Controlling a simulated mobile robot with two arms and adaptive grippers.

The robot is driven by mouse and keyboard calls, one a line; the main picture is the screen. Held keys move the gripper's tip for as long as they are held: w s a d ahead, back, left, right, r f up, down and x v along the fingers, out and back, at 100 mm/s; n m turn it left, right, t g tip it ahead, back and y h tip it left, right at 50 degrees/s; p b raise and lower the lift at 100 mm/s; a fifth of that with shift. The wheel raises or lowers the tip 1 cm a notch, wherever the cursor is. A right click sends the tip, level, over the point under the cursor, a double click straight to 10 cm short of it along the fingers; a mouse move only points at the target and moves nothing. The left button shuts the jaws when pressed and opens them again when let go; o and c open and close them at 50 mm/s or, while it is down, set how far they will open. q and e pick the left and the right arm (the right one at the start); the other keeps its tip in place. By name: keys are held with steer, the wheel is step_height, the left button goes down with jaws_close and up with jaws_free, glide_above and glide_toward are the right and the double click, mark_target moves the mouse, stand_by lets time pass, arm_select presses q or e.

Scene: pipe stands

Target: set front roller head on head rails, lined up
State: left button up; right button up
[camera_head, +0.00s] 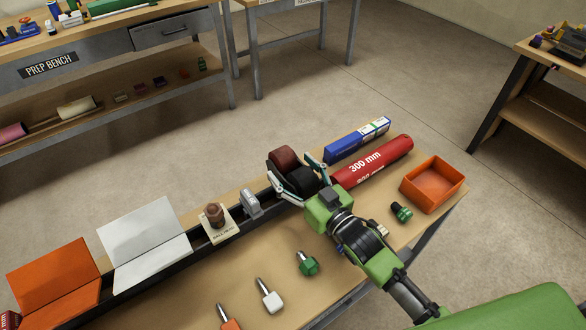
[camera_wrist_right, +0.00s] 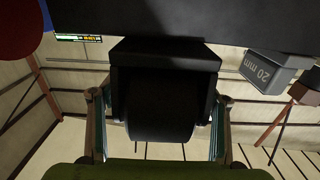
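The front roller head, with a black roller (camera_head: 302,181) and a red-brown roller (camera_head: 284,160) near it, is at the far end of the dark head rails (camera_head: 232,217). I cannot tell whether both rollers belong to one head. My right gripper (camera_head: 302,176) has its fingers on either side of the black roller. In the right wrist view a black block with a roller (camera_wrist_right: 160,100) fills the space between the fingers, against the pads. A dark bar (camera_wrist_right: 200,22) runs just beyond it; contact between them is unclear. My left gripper is not in view.
A red 300 mm pipe (camera_head: 372,161) and blue box (camera_head: 357,139) lie behind the gripper. An orange tray (camera_head: 432,185) is at right. A grey 20 mm block (camera_head: 251,204), brown piece (camera_head: 214,215), white panel (camera_head: 144,243) and orange panel (camera_head: 53,279) line the rail. Coloured-handled pieces (camera_head: 268,296) lie in front.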

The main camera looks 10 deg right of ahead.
mark_target(312, 190)
steer(key=shift+p+v, duration=0.7)
steer(key=shift+v, duration=0.9)
steer(key=shift+p+v, duration=0.45)
steer(key=shift+v, duration=1)
step_height(312, 190, up, 10)
